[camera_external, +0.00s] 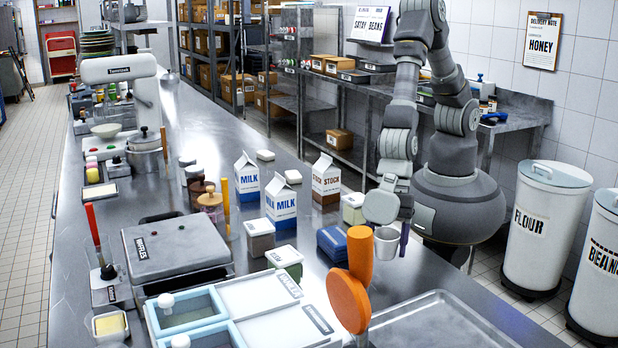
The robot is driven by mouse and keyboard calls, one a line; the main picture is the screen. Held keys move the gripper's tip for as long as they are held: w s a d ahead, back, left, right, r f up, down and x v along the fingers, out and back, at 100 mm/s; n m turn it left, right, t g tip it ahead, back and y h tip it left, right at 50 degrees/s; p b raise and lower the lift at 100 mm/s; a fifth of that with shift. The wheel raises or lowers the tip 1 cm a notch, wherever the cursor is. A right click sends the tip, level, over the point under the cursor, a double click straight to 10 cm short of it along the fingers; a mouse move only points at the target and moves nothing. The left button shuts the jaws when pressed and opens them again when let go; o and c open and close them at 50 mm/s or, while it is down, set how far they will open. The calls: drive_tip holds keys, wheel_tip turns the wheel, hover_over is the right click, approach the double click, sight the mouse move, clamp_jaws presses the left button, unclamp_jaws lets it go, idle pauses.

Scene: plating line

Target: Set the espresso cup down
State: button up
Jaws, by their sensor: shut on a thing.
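My gripper (398,232) is at the right part of the steel counter, with its arm coming down from above. It is shut on a small grey metal-looking cup (387,246), the espresso cup, which looks upright. A purple finger shows at the cup's right side. The other finger is hidden behind the grey wrist part or the cup. The cup is just behind the orange round-headed object in this view. I cannot tell whether the cup's base is touching the counter (420,275) or a little above it.
An orange object (348,300) stands in front of the cup. A metal tray (440,320) lies in front. Milk cartons (281,203) and a stock carton (326,182) stand further left.

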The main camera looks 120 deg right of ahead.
sight(376, 253)
drive_tip(key=w, duration=0.1)
drive_tip(key=w+a, duration=0.1)
drive_tip(key=w, duration=0.1)
drive_tip(key=w+a, duration=0.1)
drive_tip(key=shift+w+a+f+b, duration=0.15)
drive_tip(key=shift+f+b, duration=0.1)
drive_tip(key=shift+b, duration=0.05)
drive_tip(key=shift+w+a+f, duration=0.1)
drive_tip(key=shift+w+f, duration=0.1)
drive_tip(key=shift+f, duration=0.1)
drive_tip(key=shift+f+b, duration=0.7)
drive_tip(key=shift+f, duration=0.75)
drive_tip(key=shift+f, duration=0.1)
drive_tip(key=o, duration=1.1)
drive_tip(key=p+v, duration=0.3)
drive_tip(key=v, duration=0.9)
